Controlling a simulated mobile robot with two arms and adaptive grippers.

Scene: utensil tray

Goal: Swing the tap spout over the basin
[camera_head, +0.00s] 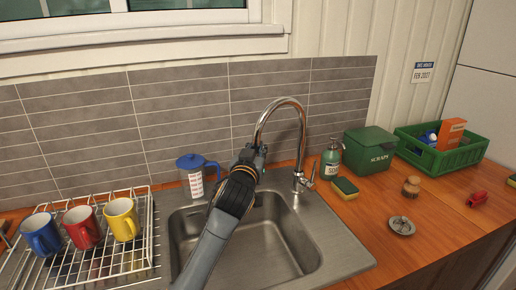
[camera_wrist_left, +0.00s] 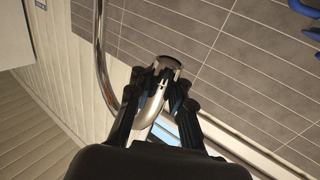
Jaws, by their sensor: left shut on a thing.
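The chrome tap spout (camera_head: 281,104) arches up from the back right of the steel basin (camera_head: 275,245), and its free end hangs toward the left, over the basin side. My left gripper (camera_head: 250,156) is at this free end, with the arm reaching up across the basin. In the left wrist view the gripper (camera_wrist_left: 158,90) is shut on the spout's end piece (camera_wrist_left: 152,105), which sits between the two fingers. The curved spout tube (camera_wrist_left: 103,60) also shows there on the left. The tap lever (camera_head: 309,175) is at the base. My right gripper is not in view.
Left of the basin is a wire rack (camera_head: 140,255) with blue, red and yellow mugs. A blue-lidded jug (camera_head: 194,176) stands behind the basin. Right of the tap are a soap bottle (camera_head: 331,158), a sponge (camera_head: 345,188), a green scraps box (camera_head: 369,150) and a green crate (camera_head: 460,158).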

